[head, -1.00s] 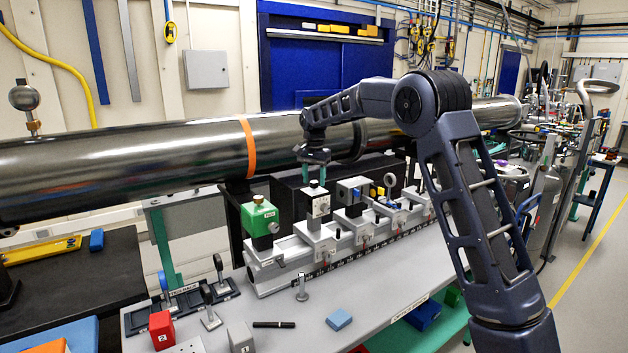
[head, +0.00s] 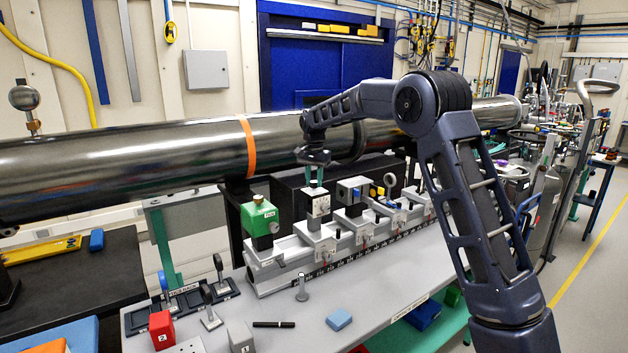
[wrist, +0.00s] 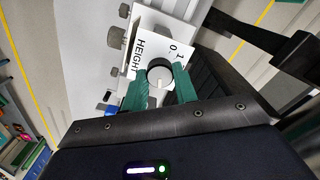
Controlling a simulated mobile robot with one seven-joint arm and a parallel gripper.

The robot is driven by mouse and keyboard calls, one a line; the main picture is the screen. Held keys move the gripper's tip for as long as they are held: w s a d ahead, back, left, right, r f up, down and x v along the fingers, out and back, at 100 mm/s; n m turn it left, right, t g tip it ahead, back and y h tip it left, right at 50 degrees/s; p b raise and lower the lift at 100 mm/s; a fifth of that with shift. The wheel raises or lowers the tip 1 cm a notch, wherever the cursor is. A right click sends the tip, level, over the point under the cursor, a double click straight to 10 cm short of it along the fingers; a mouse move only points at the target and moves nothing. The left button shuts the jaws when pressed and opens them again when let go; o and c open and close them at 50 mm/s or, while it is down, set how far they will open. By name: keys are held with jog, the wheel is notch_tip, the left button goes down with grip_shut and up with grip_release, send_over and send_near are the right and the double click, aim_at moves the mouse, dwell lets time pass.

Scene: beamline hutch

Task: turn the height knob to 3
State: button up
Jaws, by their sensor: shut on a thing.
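The height knob (wrist: 159,73) is a round dark-rimmed knob with a pale face, on a white plate (wrist: 150,40) marked HEIGHT. Numerals 0 and 1 show beside it in the wrist view; other marks are hidden by the fingers. A light line on the knob points toward the bottom of the picture. My gripper (wrist: 163,90) has its two green fingers on either side of the knob, shut on it. In the head view my gripper (head: 315,178) reaches down onto the top of the white-faced unit (head: 319,205), and the knob is mostly hidden there.
The unit stands on a grey rail (head: 270,285) with several other mounts. A green-topped block (head: 260,216) is close on its left, a grey block (head: 354,190) on its right. The large steel pipe (head: 200,150) runs behind.

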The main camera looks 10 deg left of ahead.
aim_at(314, 182)
jog(key=n, duration=0.5)
jog(key=shift+n, duration=0.3)
jog(key=n, duration=0.5)
jog(key=shift+n, duration=0.4)
jog(key=o, duration=1)
jog(key=shift+c, duration=0.2)
jog(key=shift+r, duration=0.1)
notch_tip(314, 182, up, 11)
